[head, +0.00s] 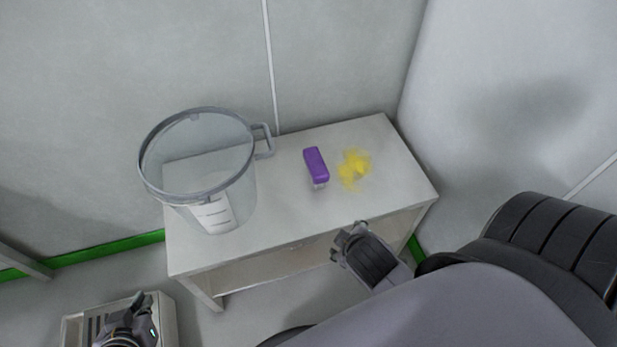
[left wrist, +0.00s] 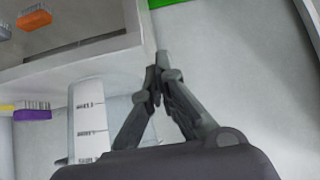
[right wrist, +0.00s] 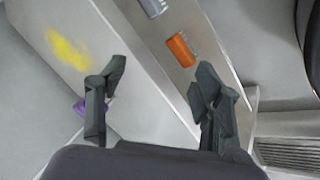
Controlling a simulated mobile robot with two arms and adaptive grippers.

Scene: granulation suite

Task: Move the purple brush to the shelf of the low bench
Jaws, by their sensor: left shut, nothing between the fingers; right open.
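The purple brush (head: 316,165) lies on the top of the low bench (head: 290,225), bristles toward the front edge. It also shows at the left edge of the left wrist view (left wrist: 33,114) and partly behind a finger in the right wrist view (right wrist: 80,107). The bench's lower shelf (head: 285,268) is open at the front. My left gripper (head: 140,303) is low at the bottom left, off the bench's left end, shut and empty (left wrist: 158,75). My right gripper (head: 350,238) is by the bench's front edge, with its fingers apart and nothing between them (right wrist: 158,85).
A clear bucket (head: 200,160) with a grey rim and handle stands on the bench's left part. Yellow powder (head: 354,168) lies right of the brush. An orange brush (right wrist: 181,50) and a grey one (right wrist: 154,6) lie on the shelf. Walls close in behind and right.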

